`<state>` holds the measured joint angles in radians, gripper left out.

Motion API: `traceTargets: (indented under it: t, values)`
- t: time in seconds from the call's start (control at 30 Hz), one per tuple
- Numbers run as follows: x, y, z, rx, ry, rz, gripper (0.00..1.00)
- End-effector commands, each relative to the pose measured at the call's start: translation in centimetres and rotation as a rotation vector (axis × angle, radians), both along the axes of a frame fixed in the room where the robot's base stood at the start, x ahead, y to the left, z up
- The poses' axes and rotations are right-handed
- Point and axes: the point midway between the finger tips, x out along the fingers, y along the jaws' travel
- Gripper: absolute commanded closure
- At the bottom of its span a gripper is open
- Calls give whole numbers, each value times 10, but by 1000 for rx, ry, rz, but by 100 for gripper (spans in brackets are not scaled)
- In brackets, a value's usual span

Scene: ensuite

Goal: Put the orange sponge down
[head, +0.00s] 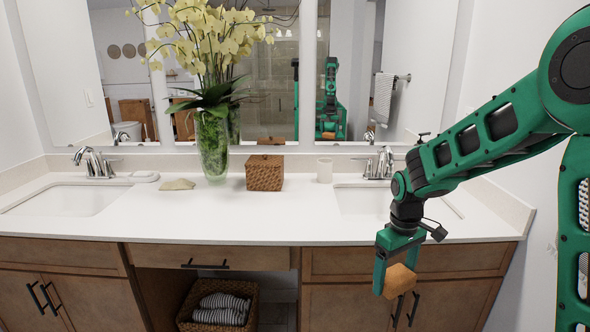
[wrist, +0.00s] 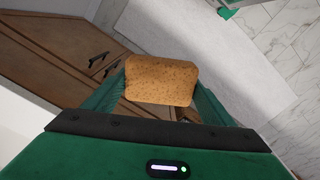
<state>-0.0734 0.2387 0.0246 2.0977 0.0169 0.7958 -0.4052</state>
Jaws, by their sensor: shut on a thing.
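The orange sponge (head: 399,281) is held in my gripper (head: 390,270), in front of the right-hand cabinet doors and below the counter's front edge. In the wrist view the sponge (wrist: 161,80) sits between the two green fingers of my gripper (wrist: 158,90), which are shut on it. It hangs above the floor, apart from the cabinet as far as I can tell. The white countertop (head: 270,215) is above and behind it in the head view.
A woven box (head: 265,173), a white cup (head: 324,170), a glass vase with orchids (head: 212,145) and a shell-like object (head: 178,184) stand on the counter between two sinks (head: 70,200). The counter's front middle is clear. A basket with towels (head: 219,309) sits below.

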Motion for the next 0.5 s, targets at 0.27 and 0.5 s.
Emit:
traceTargets:
  t: [0.27,0.5]
  values:
    - [23,-25,-90,-2,7,-285,58]
    - [29,-38,-139,-1,3,-449,58]
